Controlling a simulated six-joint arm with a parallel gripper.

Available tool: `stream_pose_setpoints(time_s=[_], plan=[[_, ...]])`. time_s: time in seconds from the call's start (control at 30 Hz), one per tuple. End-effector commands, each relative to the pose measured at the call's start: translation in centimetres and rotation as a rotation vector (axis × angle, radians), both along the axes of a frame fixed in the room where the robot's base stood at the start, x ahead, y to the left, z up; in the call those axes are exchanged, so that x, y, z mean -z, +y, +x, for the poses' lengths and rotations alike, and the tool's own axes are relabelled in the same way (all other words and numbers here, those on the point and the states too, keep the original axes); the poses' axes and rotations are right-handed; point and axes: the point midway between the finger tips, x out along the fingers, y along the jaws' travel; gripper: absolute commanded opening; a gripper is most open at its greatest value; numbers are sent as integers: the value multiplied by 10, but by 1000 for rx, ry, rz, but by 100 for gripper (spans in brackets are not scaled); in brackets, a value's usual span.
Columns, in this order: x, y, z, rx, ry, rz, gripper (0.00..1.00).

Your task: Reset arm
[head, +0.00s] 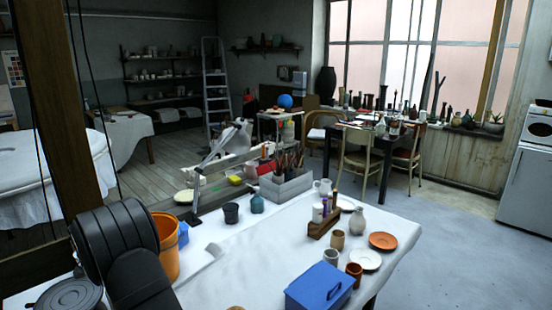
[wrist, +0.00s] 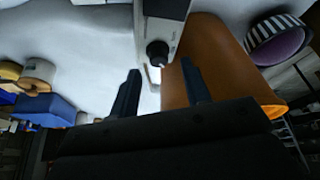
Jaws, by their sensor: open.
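My gripper (wrist: 160,85) shows in the wrist view with its two dark fingers spread apart and nothing visibly held between them. Beyond the fingers is a pale grey device with a black knob (wrist: 158,52). An orange bucket (wrist: 222,50) is close by the right finger. The fingers are not visible in the head view. There my black arm (head: 112,240) fills the lower left, beside the orange bucket (head: 166,250), and hides part of the table.
The white-covered table (head: 240,268) holds a blue box (head: 322,288), several cups and plates, a wooden rack (head: 323,222) and a grey brush box (head: 286,188). A wooden post (head: 60,100) stands at left. A blue block (wrist: 45,108) and a striped bowl (wrist: 278,38) show in the wrist view.

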Motion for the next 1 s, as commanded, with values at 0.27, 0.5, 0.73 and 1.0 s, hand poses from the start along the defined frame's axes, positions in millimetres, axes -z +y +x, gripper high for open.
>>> stream_pose_setpoints(time_s=[0.27, 0.5, 0.73, 1.0], plan=[[22, -5, 8, -133, 0, 1, 43], [22, -7, 8, -320, -1, 2, 43], [22, -9, 7, -482, 0, 1, 43], [22, -11, 8, -651, 1, 1, 43]])
